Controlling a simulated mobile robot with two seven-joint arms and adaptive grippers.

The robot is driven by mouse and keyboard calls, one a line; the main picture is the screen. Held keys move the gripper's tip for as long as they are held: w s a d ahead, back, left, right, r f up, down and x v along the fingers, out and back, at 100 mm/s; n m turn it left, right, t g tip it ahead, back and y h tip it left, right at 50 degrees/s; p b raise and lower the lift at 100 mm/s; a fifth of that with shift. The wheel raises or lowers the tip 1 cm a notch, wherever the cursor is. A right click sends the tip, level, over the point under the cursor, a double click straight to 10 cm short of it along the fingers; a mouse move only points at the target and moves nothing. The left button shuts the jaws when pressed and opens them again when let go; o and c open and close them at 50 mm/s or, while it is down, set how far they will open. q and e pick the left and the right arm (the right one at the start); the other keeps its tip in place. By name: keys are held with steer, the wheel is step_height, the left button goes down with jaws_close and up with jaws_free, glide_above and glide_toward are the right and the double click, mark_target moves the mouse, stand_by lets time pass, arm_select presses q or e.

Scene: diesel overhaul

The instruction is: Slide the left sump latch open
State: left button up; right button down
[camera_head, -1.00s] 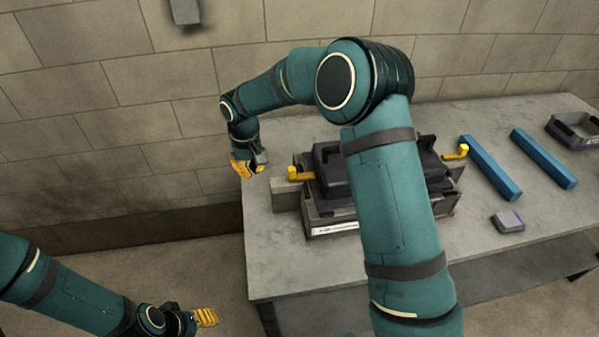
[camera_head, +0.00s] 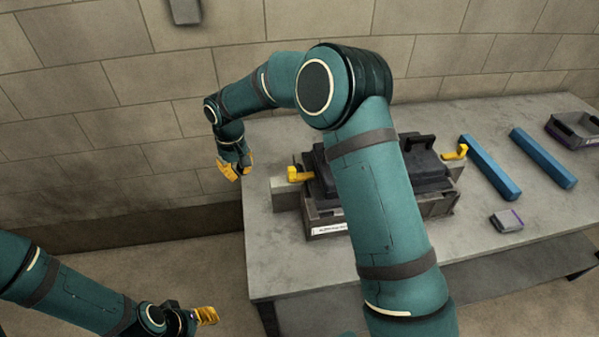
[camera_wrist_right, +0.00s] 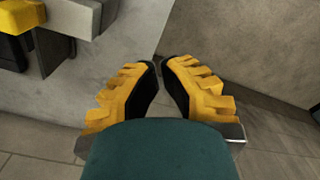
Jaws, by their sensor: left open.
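The dark sump unit (camera_head: 425,168) sits in a grey frame on the bench, partly hidden behind my right arm. The left latch (camera_head: 299,174) is a yellow handle at its left side, on a grey block; a yellow handle in the wrist view (camera_wrist_right: 17,19) is cut off by the top left corner. My right gripper (camera_head: 236,172) hangs left of the left latch, apart from it, near the bench's left edge. In the wrist view its fingers (camera_wrist_right: 160,66) have nothing between them, their tips close together. My left gripper (camera_head: 208,316) is open, low at the left, off the bench.
A second yellow latch (camera_head: 455,153) is on the unit's right side. Two blue bars (camera_head: 490,168), a small grey box (camera_head: 507,220) and a dark tray (camera_head: 577,131) lie to the right on the bench (camera_head: 275,262). A brick wall stands behind.

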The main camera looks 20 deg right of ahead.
steer(key=shift+d, duration=0.1)
step_height(320, 180, up, 8)
steer(key=p, duration=0.5)
steer(key=shift+s+d+p, duration=0.15)
steer(key=shift+d+p, duration=0.15)
stand_by(0.4)
